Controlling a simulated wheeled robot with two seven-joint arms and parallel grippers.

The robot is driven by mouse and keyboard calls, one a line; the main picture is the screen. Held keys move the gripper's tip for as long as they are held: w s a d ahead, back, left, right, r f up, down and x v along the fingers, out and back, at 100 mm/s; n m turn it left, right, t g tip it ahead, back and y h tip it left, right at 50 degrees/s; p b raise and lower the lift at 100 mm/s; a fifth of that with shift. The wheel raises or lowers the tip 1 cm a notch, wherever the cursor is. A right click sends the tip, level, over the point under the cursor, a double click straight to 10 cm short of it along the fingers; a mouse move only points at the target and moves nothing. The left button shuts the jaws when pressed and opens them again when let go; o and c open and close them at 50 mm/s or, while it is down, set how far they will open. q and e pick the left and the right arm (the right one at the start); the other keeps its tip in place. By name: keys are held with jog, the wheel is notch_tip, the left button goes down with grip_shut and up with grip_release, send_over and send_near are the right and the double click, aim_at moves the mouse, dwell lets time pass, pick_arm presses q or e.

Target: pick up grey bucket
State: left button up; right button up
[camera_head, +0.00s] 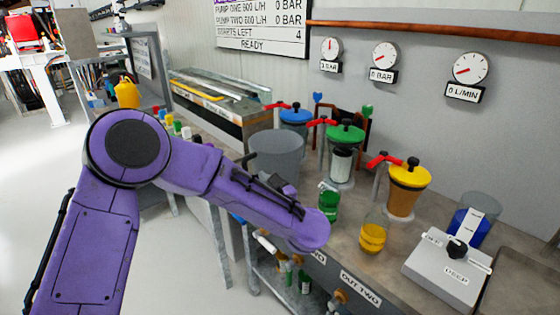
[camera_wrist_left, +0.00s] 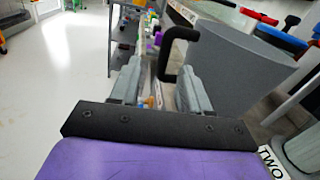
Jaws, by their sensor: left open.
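The grey bucket (camera_head: 276,143) stands on the bench, behind my left forearm in the head view. In the left wrist view its grey wall (camera_wrist_left: 232,72) fills the upper right, and its black handle (camera_wrist_left: 181,33) sticks out to the left. My left gripper (camera_wrist_left: 158,78) is open, its two grey fingers pointing toward the handle. The handle's lower end shows in the gap between the fingers, close to the right one; I cannot tell whether they touch. In the head view my purple arm hides most of this gripper. My right gripper is not in view.
A control box (camera_head: 448,262) sits at right.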

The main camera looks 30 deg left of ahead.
pick_arm(q)
jog(key=p+x, duration=0.1)
jog(key=x, duration=0.8)
jog(key=shift+w+p, duration=0.25)
jog(key=shift+p, duration=0.15)
jog(key=shift+d, duration=0.2)
jog(key=shift+c, duration=0.5)
grip_shut()
